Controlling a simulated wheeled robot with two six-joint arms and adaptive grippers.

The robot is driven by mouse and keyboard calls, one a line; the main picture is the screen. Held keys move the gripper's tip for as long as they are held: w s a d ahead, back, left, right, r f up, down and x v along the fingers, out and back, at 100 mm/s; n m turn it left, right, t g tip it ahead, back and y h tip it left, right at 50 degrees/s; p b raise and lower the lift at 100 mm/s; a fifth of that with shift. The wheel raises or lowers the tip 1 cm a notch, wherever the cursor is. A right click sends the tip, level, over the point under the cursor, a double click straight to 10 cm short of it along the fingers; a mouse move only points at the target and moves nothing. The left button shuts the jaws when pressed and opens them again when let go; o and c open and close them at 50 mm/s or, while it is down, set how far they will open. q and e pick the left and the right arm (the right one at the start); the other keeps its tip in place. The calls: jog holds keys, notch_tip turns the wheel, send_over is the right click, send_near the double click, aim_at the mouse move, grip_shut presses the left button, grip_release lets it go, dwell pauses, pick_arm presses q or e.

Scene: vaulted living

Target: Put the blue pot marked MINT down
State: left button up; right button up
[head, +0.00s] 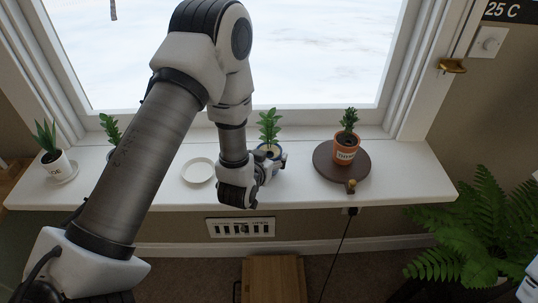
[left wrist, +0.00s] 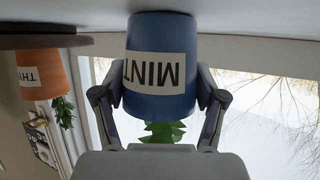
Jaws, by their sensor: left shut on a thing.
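The blue pot marked MINT (left wrist: 162,103) fills the middle of the left wrist view, which shows it upside down. Its green plant shows in the head view (head: 269,125), with the pot's rim (head: 268,148) below it and much of the pot hidden by my gripper. My left gripper (head: 271,162) is shut on the pot, one finger on each side. The pot is upright at the white window sill (head: 300,188); I cannot tell whether its base touches the sill. My right gripper is not in view.
An empty white saucer (head: 198,171) lies left of the pot. A terracotta pot (head: 345,152) stands on a round dark board (head: 326,171) at right. A white pot (head: 55,164) stands at far left; another plant (head: 110,128) is partly behind my arm. Sill between MINT and the board is clear.

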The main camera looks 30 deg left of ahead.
pick_arm(q)
jog(key=shift+f, duration=0.1)
jog(key=o, duration=1.5)
jog(key=shift+c, duration=0.2)
